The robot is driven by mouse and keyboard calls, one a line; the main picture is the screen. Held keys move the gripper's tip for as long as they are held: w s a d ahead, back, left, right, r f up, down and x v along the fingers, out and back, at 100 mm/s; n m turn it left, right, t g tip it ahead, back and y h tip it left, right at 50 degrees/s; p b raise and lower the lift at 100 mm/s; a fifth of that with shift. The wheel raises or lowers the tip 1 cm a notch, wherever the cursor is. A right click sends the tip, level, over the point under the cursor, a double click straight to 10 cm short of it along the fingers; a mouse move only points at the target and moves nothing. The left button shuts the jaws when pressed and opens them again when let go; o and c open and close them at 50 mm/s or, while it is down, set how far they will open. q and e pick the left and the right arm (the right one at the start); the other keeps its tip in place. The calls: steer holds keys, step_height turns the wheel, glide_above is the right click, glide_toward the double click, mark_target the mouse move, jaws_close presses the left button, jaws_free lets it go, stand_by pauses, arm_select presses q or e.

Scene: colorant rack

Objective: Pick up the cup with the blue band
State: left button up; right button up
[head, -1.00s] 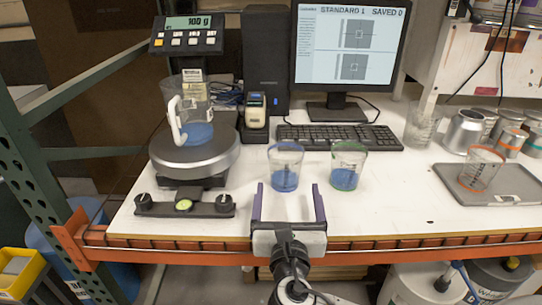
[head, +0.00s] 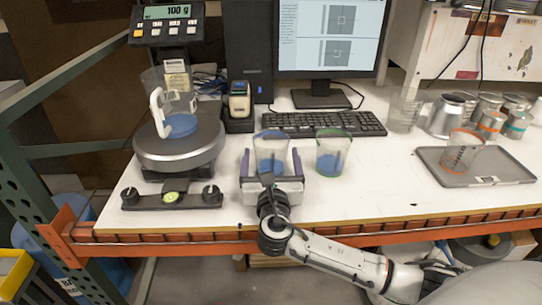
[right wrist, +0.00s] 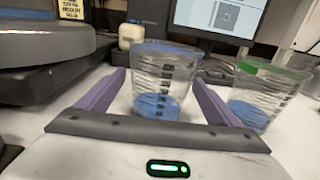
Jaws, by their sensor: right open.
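The clear cup with the blue band (head: 270,153) stands upright on the white table, with blue liquid in its bottom. It also shows in the right wrist view (right wrist: 163,82), between the purple fingers. My right gripper (head: 271,165) is open, with one finger on each side of this cup; I cannot tell whether they touch it. It also shows in the right wrist view (right wrist: 160,100). The cup with the green band (head: 332,153) stands just right of the right finger, close to it. My left gripper is not in view.
A scale (head: 180,145) holding a white-handled pitcher (head: 178,115) stands at the left. A keyboard (head: 323,123) and monitor (head: 328,40) are behind the cups. A grey tray (head: 485,172) with an orange-banded cup (head: 461,151) and several metal cans (head: 446,116) are at the right.

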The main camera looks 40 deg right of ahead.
steer(key=c, duration=1.2)
steer(key=shift+o, duration=0.2)
steer(key=shift+r, duration=0.15)
